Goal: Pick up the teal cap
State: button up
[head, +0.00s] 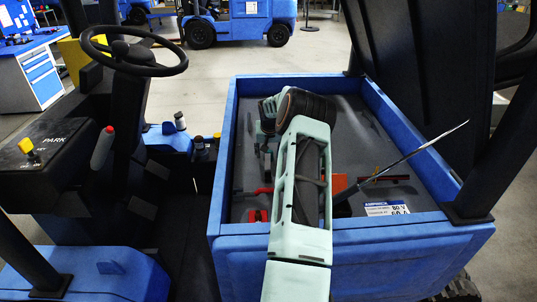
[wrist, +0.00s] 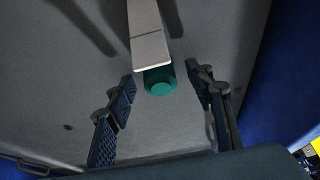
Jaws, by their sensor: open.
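The teal cap (wrist: 160,82) is in the middle of the wrist view, a short, round piece with a raised round centre. It sits at or just under the near end of a pale grey bar (wrist: 149,45), which covers part of it; I cannot tell if they are joined. My gripper (wrist: 163,92) is open, with one dark finger on each side of the cap and a visible gap on both sides. In the head view my arm reaches into the blue truck's box, and I cannot make out the cap there.
The box has raised blue walls (head: 452,226) and a grey floor (wrist: 55,100). In the head view, red and orange items (head: 340,183) and a long thin metal rod (head: 408,155) lie to the right of my arm. A steering wheel (head: 133,51) stands at left.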

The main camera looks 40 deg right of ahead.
jog(key=shift+w+d+f, duration=0.1)
jog(key=shift+f, duration=0.3)
jog(key=shift+c, duration=0.7)
jog(key=c, duration=0.9)
jog(key=shift+r, duration=0.1)
jog(key=shift+r, duration=0.55)
jog(key=s+a+r+b, duration=0.1)
jog(key=s+r, duration=0.3)
jog(key=s+a+r+b, duration=0.1)
jog(key=s+r, duration=0.3)
jog(key=s, duration=0.1)
jog(key=s+a+r+b, duration=0.1)
jog(key=s+r, duration=0.2)
jog(key=s, duration=0.1)
jog(key=shift+s+a+r, duration=0.3)
jog(key=shift+r, duration=0.1)
